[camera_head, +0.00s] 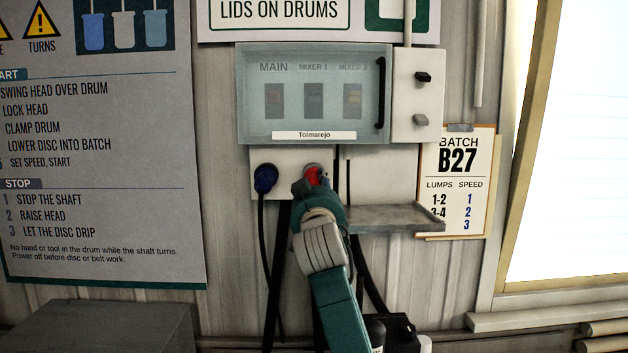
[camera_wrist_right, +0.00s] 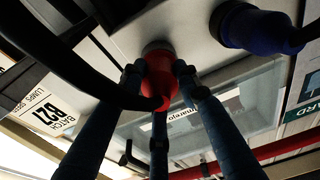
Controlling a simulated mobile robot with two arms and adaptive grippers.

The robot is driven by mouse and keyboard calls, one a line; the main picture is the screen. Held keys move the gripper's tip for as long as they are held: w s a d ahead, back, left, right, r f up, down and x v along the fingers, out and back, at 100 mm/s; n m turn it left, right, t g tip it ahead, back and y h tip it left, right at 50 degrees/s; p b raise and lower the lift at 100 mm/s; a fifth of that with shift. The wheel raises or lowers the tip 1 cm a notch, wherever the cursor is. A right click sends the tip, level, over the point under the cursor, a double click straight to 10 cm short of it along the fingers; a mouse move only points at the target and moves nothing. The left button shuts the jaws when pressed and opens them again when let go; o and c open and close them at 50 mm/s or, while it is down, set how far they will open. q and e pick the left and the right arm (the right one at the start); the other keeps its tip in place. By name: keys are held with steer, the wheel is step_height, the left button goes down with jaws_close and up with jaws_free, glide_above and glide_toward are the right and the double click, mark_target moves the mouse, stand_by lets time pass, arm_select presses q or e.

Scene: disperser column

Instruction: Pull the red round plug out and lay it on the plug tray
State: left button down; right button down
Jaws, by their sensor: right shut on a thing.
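The red round plug (camera_head: 313,174) is at the white socket plate under the switch box, mostly hidden behind my right gripper (camera_head: 314,186). In the right wrist view the red plug (camera_wrist_right: 160,76) sits between the fingers of my right gripper (camera_wrist_right: 159,75), which are shut on it. Its far end is against the grey socket ring, so it looks seated. The plug tray (camera_head: 397,218) is a grey shelf on the wall, just right of the plug and a little lower. Its visible part is bare. My left gripper is not in view.
A blue plug (camera_head: 265,178) with a black cable is in the socket to the left. The clear-covered switch box (camera_head: 314,95) is right above the plug. A batch card (camera_head: 457,182) hangs right of the tray. Black cables hang below the sockets.

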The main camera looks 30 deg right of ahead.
steer(key=shift+s+f, duration=0.1)
steer(key=shift+s, duration=0.05)
steer(key=shift+b+v, duration=0.45)
steer(key=shift+v, duration=2.4)
